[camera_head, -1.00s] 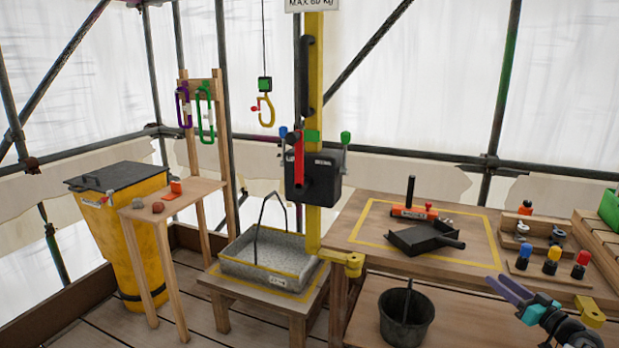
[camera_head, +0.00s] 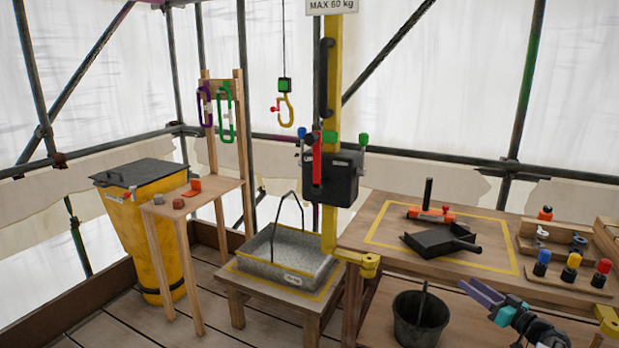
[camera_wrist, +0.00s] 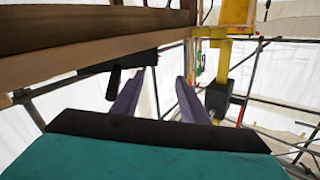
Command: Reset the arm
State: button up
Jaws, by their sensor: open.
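My gripper (camera_head: 482,294) shows at the lower right of the head view, in front of the workbench and right of the black bucket. Its two purple fingers point up and left. In the wrist view my gripper (camera_wrist: 160,92) has its fingers apart with nothing between them. My arm runs down out of the picture at the lower right of the head view.
The workbench (camera_head: 362,236) carries a black dustpan-like tray (camera_head: 432,243) and several bottles. A black bucket (camera_head: 419,318) stands on the lower shelf. A grey tray (camera_head: 262,270) sits on a low stand beside the yellow post (camera_head: 330,215). Floor at the front left is clear.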

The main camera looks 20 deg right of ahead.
jog(key=w+a+f+y+p, duration=0.1)
jog(key=w+a+f, duration=0.35)
jog(key=a, duration=0.55)
jog(key=w+a+f+y, duration=0.1)
jog(key=w+a+f, duration=0.3)
jog(key=a, duration=0.6)
jog(key=w+a+f+y+p, duration=0.1)
jog(key=w+a+f, duration=0.1)
jog(key=w+a, duration=0.6)
jog(key=s+a+f+m+g+h, duration=0.15)
jog(key=a+f+m+h, duration=0.25)
jog(key=a+f, duration=0.9)
jog(key=s+a+f+g+h+p, duration=0.1)
jog(key=s+a+f+g+h, duration=0.3)
jog(key=s+f, duration=0.6)
jog(key=s+a+f+g, duration=0.2)
jog(key=s+f+g, duration=0.4)
jog(key=s+f, duration=0.3)
jog(key=s+a+n+g, duration=0.2)
jog(key=s+g, duration=0.3)
jog(key=s, duration=0.8)
jog(key=s+a+n+g+y, duration=0.1)
jog(key=s+g, duration=0.5)
jog(key=s, duration=0.7)
jog(key=shift+a+n, duration=0.7)
jog(key=shift+a, duration=0.3)
